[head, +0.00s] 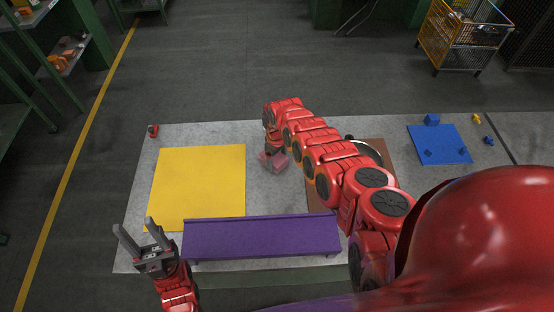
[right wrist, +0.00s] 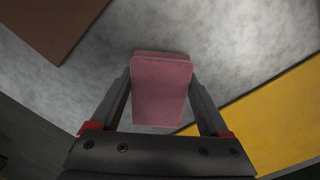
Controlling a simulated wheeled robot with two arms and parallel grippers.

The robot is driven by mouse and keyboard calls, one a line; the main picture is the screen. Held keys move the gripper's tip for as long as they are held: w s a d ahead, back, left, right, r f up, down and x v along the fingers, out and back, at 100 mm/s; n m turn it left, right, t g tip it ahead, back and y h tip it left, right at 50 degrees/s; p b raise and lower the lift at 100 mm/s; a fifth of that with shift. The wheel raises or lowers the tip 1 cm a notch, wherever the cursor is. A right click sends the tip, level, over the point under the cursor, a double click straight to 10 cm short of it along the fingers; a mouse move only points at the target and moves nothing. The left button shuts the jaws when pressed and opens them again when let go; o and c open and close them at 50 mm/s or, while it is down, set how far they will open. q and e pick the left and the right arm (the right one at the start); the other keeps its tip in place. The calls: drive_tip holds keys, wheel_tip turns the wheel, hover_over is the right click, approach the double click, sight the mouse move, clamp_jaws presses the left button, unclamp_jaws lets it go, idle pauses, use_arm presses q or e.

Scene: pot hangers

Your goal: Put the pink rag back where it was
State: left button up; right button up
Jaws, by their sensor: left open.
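The pink rag (head: 272,164) is a small, folded-looking block over the grey table, just right of the yellow mat (head: 198,186). My right gripper (head: 275,156) points down and is shut on it. In the right wrist view the rag (right wrist: 160,90) sits between the two fingers, with bare grey tabletop behind it. I cannot tell for sure whether the rag touches the table. My left gripper (head: 135,226) is open and empty at the table's front left corner, fingers pointing up and away.
A long purple rack (head: 262,238) stands along the front edge. A brown board (head: 376,150) with a round dark-and-silver item is partly hidden by my right arm. A blue mat (head: 455,135) with blue blocks lies right. A small red object (head: 152,130) sits back left.

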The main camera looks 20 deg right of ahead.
drive_tip(key=o, duration=0.3)
